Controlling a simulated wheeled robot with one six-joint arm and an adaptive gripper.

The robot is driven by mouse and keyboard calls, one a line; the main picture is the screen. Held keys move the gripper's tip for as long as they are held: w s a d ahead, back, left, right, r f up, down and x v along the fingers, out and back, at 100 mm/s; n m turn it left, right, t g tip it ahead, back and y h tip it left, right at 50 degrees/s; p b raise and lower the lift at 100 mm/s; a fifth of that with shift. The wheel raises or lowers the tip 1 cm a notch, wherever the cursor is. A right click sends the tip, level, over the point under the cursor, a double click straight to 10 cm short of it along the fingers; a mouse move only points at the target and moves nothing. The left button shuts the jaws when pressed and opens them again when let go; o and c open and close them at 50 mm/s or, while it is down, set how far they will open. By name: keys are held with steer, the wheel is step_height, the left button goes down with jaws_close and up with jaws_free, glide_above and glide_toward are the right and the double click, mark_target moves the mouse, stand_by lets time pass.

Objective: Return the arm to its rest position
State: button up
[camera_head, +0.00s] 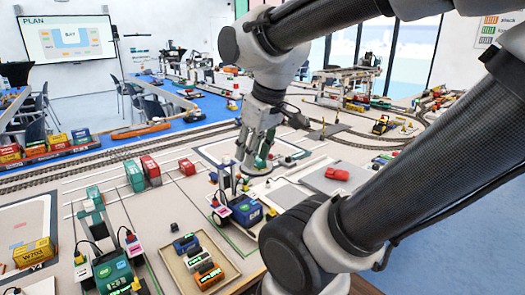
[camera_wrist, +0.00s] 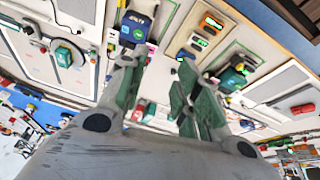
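My arm (camera_head: 430,155) spans the right side of the head view, with its elbow near the top edge and its wrist pointing down. My gripper (camera_head: 248,170) hangs over the middle of the layout table, close to a blue block-like unit (camera_head: 246,210). The head view does not show whether it touches anything. In the wrist view my gripper (camera_wrist: 157,85) has its two green-padded fingers apart, with nothing held between them. The blue unit also shows in the wrist view (camera_wrist: 136,27), beyond the left finger.
A tray (camera_head: 184,268) with small labelled blocks lies at the front. A green machine (camera_head: 113,272) stands left of it. A red block (camera_head: 337,173) lies on a grey pad right of my gripper. Red and green containers (camera_head: 134,176) stand to the left. Rail tracks (camera_head: 130,150) run behind.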

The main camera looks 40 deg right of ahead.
steer(key=shift+s+d+r+m, duration=0.15)
steer(key=shift+s+d+m, duration=0.1)
steer(key=shift+s+m, duration=0.3)
steer(key=shift+s+d+r+m, duration=0.2)
steer(key=shift+s+m, duration=0.15)
steer(key=shift+s, duration=0.3)
